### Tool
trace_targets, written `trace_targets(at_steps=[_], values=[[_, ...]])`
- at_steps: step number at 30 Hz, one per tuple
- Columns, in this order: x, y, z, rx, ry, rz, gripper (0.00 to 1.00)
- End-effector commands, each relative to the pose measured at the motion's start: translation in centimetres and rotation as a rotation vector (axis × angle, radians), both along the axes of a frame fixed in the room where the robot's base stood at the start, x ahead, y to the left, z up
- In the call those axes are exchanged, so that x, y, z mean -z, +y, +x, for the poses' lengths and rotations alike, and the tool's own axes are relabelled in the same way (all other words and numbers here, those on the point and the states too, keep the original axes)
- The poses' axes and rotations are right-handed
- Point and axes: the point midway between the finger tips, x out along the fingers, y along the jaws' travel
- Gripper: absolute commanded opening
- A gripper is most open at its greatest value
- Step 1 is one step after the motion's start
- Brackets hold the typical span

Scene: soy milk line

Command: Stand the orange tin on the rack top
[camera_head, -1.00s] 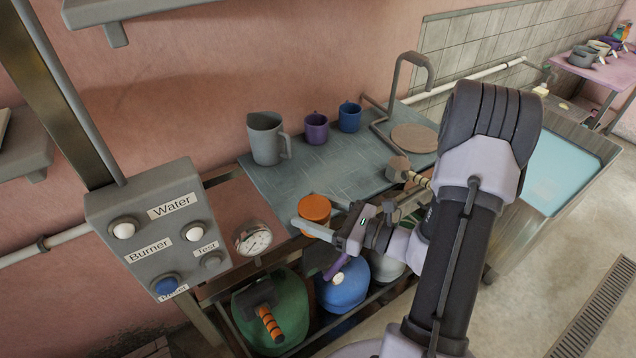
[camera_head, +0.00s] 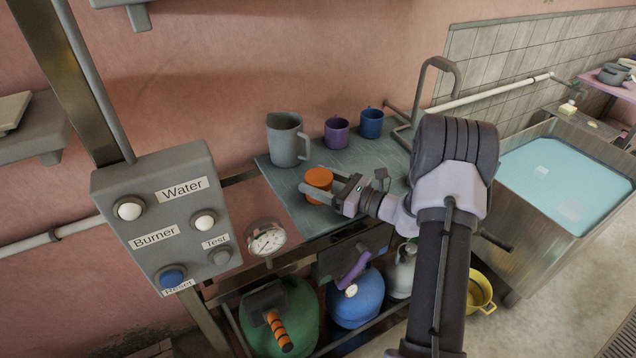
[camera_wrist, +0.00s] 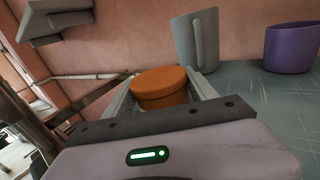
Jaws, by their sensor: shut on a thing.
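The orange tin (camera_head: 318,182) is upright between the fingers of my gripper (camera_head: 323,185), which is shut on it. In the head view it is over the near left part of the blue-grey rack top (camera_head: 345,157). I cannot tell whether its base touches the surface. In the wrist view the tin (camera_wrist: 160,87) sits between both fingers, its lid showing and its lower part hidden by my gripper. The rack top (camera_wrist: 245,95) shows to the right of it there.
A grey jug (camera_head: 285,140) stands behind the tin, with a purple mug (camera_head: 336,133) and a blue mug (camera_head: 371,123) to its right. A pressure gauge (camera_head: 266,240) is left of the rack. Green (camera_head: 295,315) and blue (camera_head: 357,300) cylinders stand below. The surface around the tin looks clear.

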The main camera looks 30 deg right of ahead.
Motion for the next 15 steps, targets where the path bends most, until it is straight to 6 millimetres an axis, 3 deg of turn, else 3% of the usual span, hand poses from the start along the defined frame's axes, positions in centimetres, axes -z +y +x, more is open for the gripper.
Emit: trace_targets(at_steps=[2, 3, 6, 15], values=[[0.20, -0.01, -0.01, 0.000, 0.000, 0.000, 0.16], [0.23, 0.00, -0.01, 0.000, 0.000, 0.000, 0.69], [0.16, 0.00, -0.02, 0.000, 0.000, 0.000, 0.87], [0.01, 0.00, -0.02, 0.000, 0.000, 0.000, 0.87]])
